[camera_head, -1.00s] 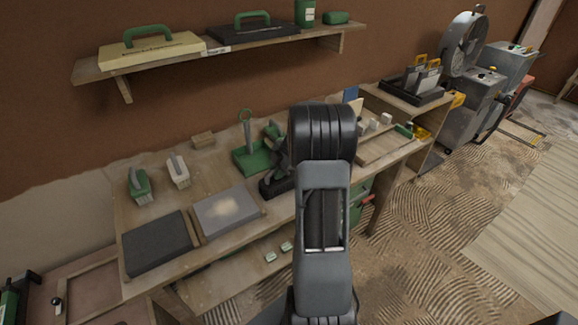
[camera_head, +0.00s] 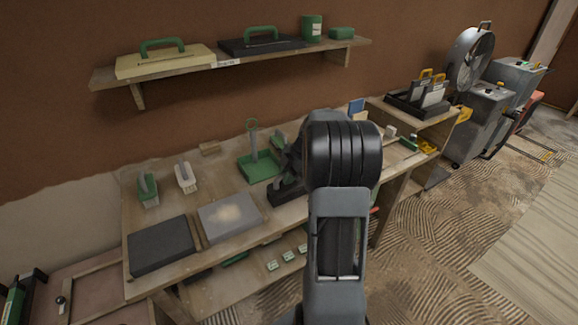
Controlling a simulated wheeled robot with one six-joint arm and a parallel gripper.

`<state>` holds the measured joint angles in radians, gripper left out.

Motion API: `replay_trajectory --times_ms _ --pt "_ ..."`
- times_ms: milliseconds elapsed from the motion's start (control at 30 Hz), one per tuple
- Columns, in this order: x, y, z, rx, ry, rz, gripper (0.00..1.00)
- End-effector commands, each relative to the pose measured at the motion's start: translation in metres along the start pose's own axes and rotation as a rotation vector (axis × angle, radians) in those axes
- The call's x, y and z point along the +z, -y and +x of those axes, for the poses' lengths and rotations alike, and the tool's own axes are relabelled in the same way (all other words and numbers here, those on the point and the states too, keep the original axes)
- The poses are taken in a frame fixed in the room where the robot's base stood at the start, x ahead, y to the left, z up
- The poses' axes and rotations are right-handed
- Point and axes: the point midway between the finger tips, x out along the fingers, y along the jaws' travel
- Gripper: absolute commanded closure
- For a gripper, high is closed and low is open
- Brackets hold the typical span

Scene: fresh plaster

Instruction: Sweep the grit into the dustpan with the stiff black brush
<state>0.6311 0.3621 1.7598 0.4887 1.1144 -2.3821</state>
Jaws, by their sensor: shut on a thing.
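The green dustpan (camera_head: 258,169) lies at the back of the workbench with its handle upright. A pale patch of grit (camera_head: 229,215) lies on the grey slab (camera_head: 207,231) at the front of the bench. My gripper (camera_head: 287,178) is just right of the slab, partly hidden behind my arm. It is shut on the black brush (camera_head: 286,194), whose dark head is low at the bench top, beside the slab's right edge. I cannot tell whether the bristles touch the bench.
A dark slab (camera_head: 160,246) lies left of the grey one. A green-based brush (camera_head: 148,190) and a white one (camera_head: 185,178) stand behind them. A loaded shelf (camera_head: 220,68) hangs above. A black caddy (camera_head: 417,103) stands at the right.

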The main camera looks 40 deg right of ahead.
Motion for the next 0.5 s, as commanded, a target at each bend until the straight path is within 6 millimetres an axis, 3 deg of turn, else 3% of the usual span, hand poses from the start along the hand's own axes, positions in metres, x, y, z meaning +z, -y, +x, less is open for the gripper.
replay_trajectory --times_ms 233,500 --pt "-0.011 -0.005 -0.021 -0.001 0.000 -0.005 1.00" --pt "-0.014 -0.007 -0.026 -0.002 0.000 -0.006 1.00"
